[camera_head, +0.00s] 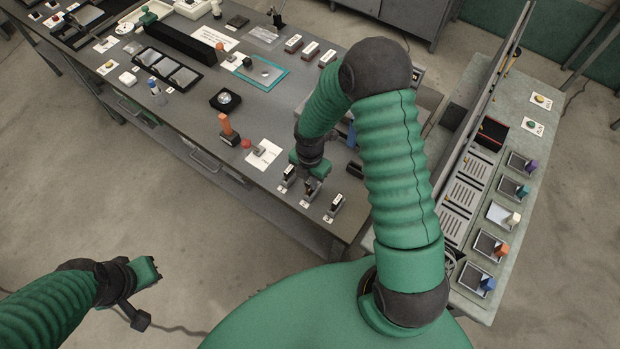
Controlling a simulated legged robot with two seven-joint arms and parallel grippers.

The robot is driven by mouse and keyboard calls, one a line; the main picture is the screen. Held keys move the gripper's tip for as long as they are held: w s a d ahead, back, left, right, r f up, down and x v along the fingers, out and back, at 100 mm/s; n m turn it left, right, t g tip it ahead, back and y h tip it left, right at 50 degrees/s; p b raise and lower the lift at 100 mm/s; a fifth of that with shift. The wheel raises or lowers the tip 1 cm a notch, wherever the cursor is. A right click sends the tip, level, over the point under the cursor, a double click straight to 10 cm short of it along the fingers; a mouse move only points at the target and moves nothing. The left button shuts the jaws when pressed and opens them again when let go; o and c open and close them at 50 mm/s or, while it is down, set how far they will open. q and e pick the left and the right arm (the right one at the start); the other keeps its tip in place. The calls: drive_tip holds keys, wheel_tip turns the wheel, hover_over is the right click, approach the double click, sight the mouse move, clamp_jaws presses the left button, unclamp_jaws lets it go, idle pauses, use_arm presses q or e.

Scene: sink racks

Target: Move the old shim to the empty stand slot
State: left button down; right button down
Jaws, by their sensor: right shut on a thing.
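My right gripper (314,182) reaches down to the near edge of the grey bench and is shut on a small piece, taken to be the old shim. The fingers mostly hide this piece, and its markings cannot be read. The gripper is over the middle of a short row of small dark stands with white labels. The left stand (289,174) and the right stand (336,204) are on either side of it. Whether the held piece touches the middle stand cannot be told. My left gripper (146,287) is away from the bench, over the floor at lower left; its jaw opening is unclear.
An orange-handled tool (227,127), a red knob (246,143) and a white sheet (264,155) are left of the stands. A teal-edged mat (262,73) lies farther back. A side bench with several small trays (503,215) is at right, behind my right arm.

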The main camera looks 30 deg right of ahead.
drive_tip(key=shift+d+r, duration=0.1)
idle(0.5)
drive_tip(key=shift+d+p, duration=0.25)
drive_tip(key=shift+p, duration=0.05)
drive_tip(key=shift+p, duration=0.4)
idle(0.7)
drive_tip(key=shift+f+b, duration=1.1)
drive_tip(key=shift+f, duration=0.65)
drive_tip(key=c, duration=1.3)
unclamp_jaws()
drive_tip(key=shift+c, duration=0.2)
